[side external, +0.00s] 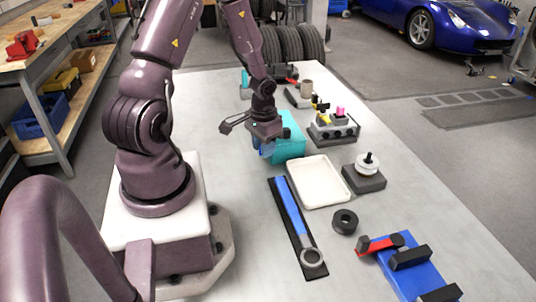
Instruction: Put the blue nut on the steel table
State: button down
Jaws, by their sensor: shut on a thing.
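My gripper (264,146) points down at the middle left of the steel table (235,235), beside a teal block (292,146). It is shut on a small blue piece, which I take for the blue nut (266,152); it is partly hidden by the fingers and the block. I cannot tell whether the nut touches the block or the table. The table is a long pale grey top that runs away from the camera.
A white tray (319,202) lies right of the gripper, with a blue-handled wrench (291,212) on a black mat in front. A black ring (345,221), a hub stand (364,181), a fixture (333,135) and a blue plate (405,271) stand further right.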

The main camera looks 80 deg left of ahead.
aim_at(264, 168)
jog(key=shift+f, duration=2.25)
jog(key=shift+f, duration=0.15)
jog(key=c, duration=0.9)
grip_release()
jog(key=shift+d+f, duration=0.1)
jog(key=shift+f, duration=0.05)
jog(key=shift+o, duration=0.2)
